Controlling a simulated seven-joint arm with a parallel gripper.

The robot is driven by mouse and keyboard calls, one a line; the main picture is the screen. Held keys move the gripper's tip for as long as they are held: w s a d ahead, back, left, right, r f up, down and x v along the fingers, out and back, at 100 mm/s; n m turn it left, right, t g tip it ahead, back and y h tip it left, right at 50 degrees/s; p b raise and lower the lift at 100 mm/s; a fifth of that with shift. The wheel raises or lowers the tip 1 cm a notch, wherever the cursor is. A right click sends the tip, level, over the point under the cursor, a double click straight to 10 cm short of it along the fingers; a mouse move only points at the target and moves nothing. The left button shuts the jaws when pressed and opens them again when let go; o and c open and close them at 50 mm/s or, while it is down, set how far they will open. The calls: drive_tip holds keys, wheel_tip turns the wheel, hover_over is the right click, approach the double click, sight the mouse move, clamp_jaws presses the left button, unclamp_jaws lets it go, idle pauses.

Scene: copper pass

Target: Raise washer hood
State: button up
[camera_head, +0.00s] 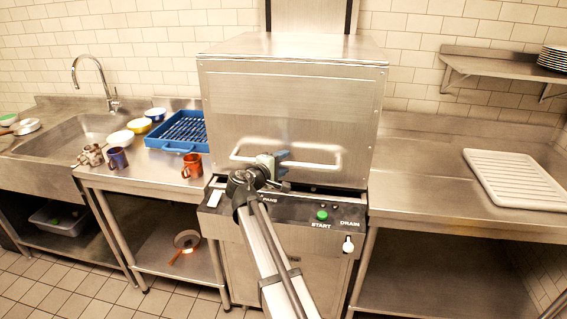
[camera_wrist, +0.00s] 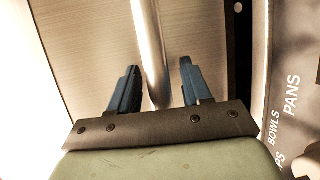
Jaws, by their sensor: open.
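The washer hood (camera_head: 300,105) is a large brushed-steel box in the middle of the head view. It is down, just above the black control panel (camera_head: 325,212). Its bar handle (camera_head: 315,164) runs across the lower front. My gripper (camera_head: 278,158) is at the left part of the handle. In the wrist view the handle bar (camera_wrist: 150,50) passes between the two blue fingers of my gripper (camera_wrist: 157,85), with a gap on each side. The fingers are open. The head view does not show clearly whether they touch the bar.
A blue rack (camera_head: 180,131), bowls and mugs stand on the left counter, with an orange mug (camera_head: 192,166) close to the washer. A white ribbed board (camera_head: 515,180) lies on the right counter. A wall shelf (camera_head: 495,62) holds plates. The right counter beside the hood is clear.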

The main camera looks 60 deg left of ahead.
drive_tip(key=shift+w+a, duration=0.15)
drive_tip(key=shift+w, duration=0.25)
clamp_jaws()
idle(0.4)
